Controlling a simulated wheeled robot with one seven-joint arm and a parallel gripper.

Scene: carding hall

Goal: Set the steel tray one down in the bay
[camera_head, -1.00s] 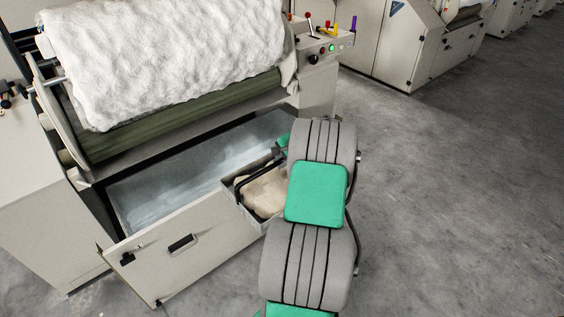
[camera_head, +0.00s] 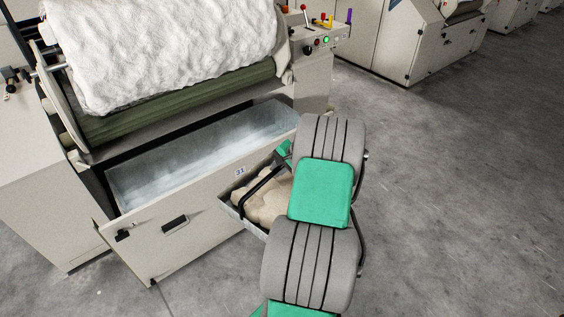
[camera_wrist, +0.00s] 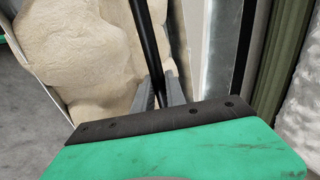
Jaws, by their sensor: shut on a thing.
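The steel tray one (camera_head: 243,222) is a grey open box filled with tan fluffy fibre. It hangs outside the front panel of the pulled-out drawer, near its right end. My gripper (camera_wrist: 160,98) is shut on the tray's black bar handle (camera_wrist: 147,40). In the head view my arm hides the tray's right part and most of the gripper. The bay (camera_head: 120,198) is the long, pale metal-lined inside of the drawer, and the part in view looks empty.
The drawer front (camera_head: 200,225) has a dark handle, a latch and a number label. Above the bay is a machine with a green roller (camera_head: 180,110) and a thick white fibre roll (camera_head: 165,50). A control panel (camera_head: 320,38) stands at upper right. Floor on the right is clear.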

